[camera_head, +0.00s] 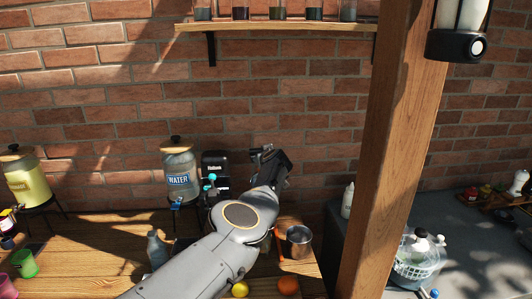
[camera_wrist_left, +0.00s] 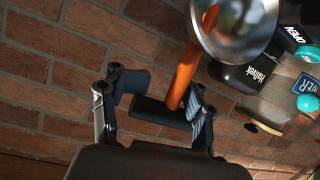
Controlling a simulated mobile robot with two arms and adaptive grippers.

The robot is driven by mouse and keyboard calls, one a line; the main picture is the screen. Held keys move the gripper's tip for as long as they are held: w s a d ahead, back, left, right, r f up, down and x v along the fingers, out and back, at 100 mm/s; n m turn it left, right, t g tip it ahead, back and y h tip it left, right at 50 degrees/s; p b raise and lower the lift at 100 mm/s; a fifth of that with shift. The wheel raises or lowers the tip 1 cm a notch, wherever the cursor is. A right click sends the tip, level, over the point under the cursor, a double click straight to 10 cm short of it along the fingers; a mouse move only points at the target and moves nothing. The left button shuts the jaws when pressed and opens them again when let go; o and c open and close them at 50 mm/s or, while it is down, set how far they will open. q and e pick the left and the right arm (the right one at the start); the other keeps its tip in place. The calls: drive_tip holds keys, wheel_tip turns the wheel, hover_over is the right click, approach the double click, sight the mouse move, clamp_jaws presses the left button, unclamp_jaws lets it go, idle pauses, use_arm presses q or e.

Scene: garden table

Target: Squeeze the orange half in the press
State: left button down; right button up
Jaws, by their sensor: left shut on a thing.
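My left arm reaches up over the table in the head view, and its gripper (camera_head: 266,155) is raised in front of the brick wall. In the left wrist view, the gripper (camera_wrist_left: 160,104) is closed around a dark crossbar grip (camera_wrist_left: 157,112) at the end of an orange lever (camera_wrist_left: 183,72). A shiny metal cup of the press (camera_wrist_left: 238,25) shows beyond the lever. In the head view my forearm covers most of the press; an orange part (camera_head: 278,243) shows beside it. The orange half is not visible. My right gripper is out of view.
A metal pot (camera_head: 299,240), a whole orange (camera_head: 288,285) and a lemon (camera_head: 240,289) are near the arm. A water dispenser (camera_head: 179,170) and a black box (camera_head: 216,165) stand behind. A wooden post (camera_head: 395,150) rises on the right; a shelf (camera_head: 280,26) hangs above.

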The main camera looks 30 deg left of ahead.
use_arm(q)
drive_tip(key=shift+a+r+g, duration=0.15)
drive_tip(key=shift+a+g, duration=0.15)
drive_tip(key=shift+a, duration=0.55)
drive_tip(key=shift+w+p, duration=0.1)
drive_tip(key=shift+p, duration=0.2)
drive_tip(key=c, duration=1)
unclamp_jaws()
drive_tip(key=o, duration=1)
drive_tip(key=shift+s+a, duration=0.2)
drive_tip(key=shift+a, duration=0.3)
drive_tip(key=shift+d, duration=0.45)
wheel_tip(320, 180, up, 10)
drive_tip(key=shift+c, duration=0.2)
